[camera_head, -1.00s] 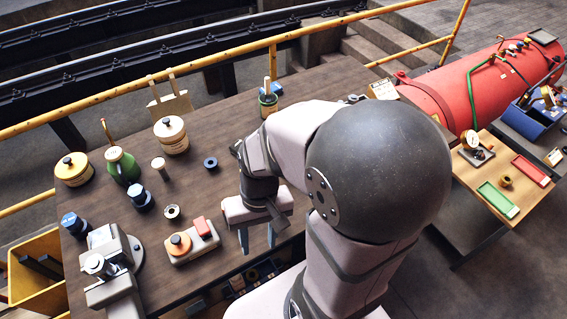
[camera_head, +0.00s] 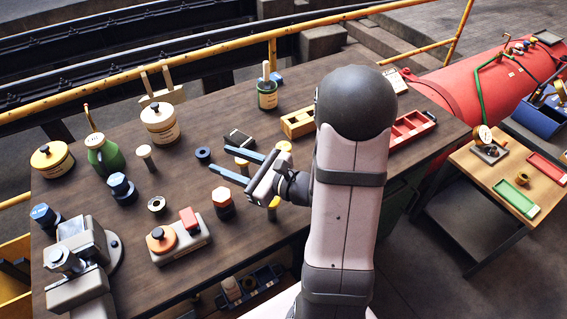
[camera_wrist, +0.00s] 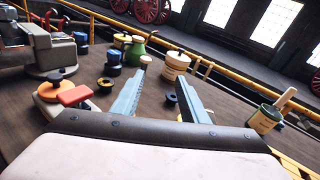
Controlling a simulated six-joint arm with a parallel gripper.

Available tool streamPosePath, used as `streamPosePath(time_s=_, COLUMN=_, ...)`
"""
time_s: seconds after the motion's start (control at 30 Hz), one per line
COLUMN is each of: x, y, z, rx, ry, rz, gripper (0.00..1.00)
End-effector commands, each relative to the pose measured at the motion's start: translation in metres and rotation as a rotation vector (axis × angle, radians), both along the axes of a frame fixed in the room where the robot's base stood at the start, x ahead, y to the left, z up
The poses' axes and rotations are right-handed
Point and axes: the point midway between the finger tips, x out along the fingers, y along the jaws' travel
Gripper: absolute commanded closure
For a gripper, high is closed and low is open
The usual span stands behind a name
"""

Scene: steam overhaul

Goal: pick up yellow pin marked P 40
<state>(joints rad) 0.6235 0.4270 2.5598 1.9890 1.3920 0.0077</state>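My gripper (camera_head: 231,162) is open, its two blue-grey fingers pointing left over the workbench.
A dark ring (camera_head: 203,154), a white-topped pin (camera_head: 146,155), a green bottle (camera_head: 104,157) and a lidded jar (camera_head: 160,125) stand left. A wooden box (camera_head: 298,124) and red tray (camera_head: 410,127) are behind my arm.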

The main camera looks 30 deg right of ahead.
Motion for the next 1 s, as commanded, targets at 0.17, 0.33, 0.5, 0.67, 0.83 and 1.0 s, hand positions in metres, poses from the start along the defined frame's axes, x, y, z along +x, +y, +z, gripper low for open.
streamPosePath(time_s=0.17, x=0.014, y=-0.096, z=-0.027, rx=0.108, ry=-0.043, rz=-0.358, gripper=0.60)
streamPosePath(time_s=0.33, x=0.007, y=-0.154, z=-0.038, rx=0.147, ry=-0.075, rz=-0.563, gripper=0.60)
streamPosePath(time_s=0.5, x=0.003, y=-0.174, z=-0.041, rx=0.158, ry=-0.088, rz=-0.636, gripper=0.60)
streamPosePath(time_s=0.67, x=0.003, y=-0.175, z=-0.041, rx=0.158, ry=-0.088, rz=-0.638, gripper=0.60)
streamPosePath(time_s=0.83, x=0.003, y=-0.174, z=-0.051, rx=0.156, ry=-0.088, rz=-0.636, gripper=0.60)
streamPosePath(time_s=1.0, x=0.003, y=-0.174, z=-0.069, rx=0.156, ry=-0.087, rz=-0.635, gripper=0.60)
